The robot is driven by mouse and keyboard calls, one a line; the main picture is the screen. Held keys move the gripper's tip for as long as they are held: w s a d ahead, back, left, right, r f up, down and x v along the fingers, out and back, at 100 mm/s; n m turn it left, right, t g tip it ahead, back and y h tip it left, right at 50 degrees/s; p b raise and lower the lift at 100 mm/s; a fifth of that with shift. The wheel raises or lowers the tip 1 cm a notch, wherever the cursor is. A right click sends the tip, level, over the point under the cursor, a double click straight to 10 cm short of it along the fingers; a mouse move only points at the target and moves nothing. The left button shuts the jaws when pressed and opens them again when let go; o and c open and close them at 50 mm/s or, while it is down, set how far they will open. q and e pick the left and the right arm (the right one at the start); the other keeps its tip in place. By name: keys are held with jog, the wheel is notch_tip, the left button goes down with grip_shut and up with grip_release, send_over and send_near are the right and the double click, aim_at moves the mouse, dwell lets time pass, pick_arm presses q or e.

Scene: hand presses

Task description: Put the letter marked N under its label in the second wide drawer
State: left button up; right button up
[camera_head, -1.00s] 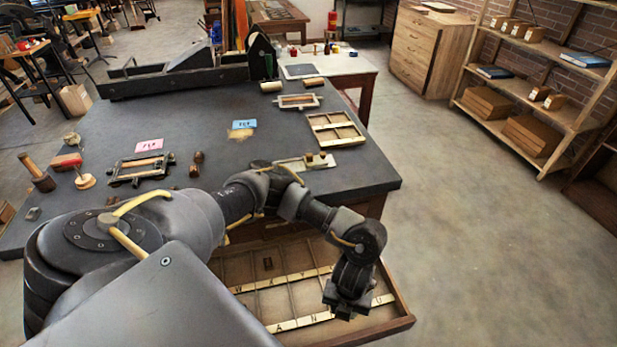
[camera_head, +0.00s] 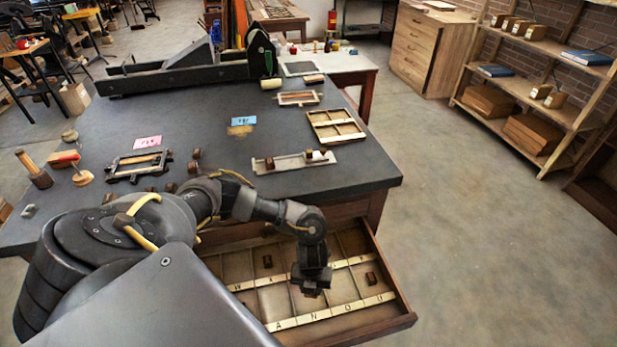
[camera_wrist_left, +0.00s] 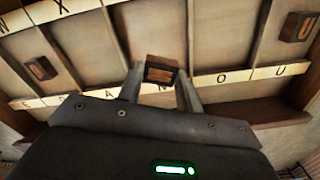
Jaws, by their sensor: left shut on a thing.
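My left gripper (camera_head: 311,286) is over the open drawer (camera_head: 395,312), above its front row of compartments. In the left wrist view the fingers (camera_wrist_left: 161,92) are shut on a small dark brown letter block (camera_wrist_left: 161,71). Its marking is not readable. The front label strip (camera_head: 330,312) reads A, N, O, U near the gripper. In the wrist view the block shows just behind this strip (camera_wrist_left: 236,76), between the A and O labels. Whether it touches the drawer floor I cannot tell. The right gripper is not in view.
One letter block (camera_head: 371,280) lies in the compartment at the U label, and another (camera_head: 267,262) farther back left. Thin dividers separate the compartments. On the bench (camera_head: 215,120) above are a metal tray (camera_head: 290,164) with small blocks and a wooden case (camera_head: 336,126).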

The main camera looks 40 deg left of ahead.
pick_arm(q)
jog(key=shift+a+f, duration=0.6)
jog(key=shift+f, duration=0.1)
notch_tip(320, 180, down, 4)
jog(key=shift+w+a+r, duration=0.1)
jog(key=shift+a+r, duration=0.05)
jog(key=shift+r, duration=0.1)
jog(key=shift+f+b, duration=0.2)
jog(key=shift+b, duration=0.2)
jog(key=o, duration=1)
jog(key=shift+r, duration=0.1)
jog(key=shift+c, duration=0.2)
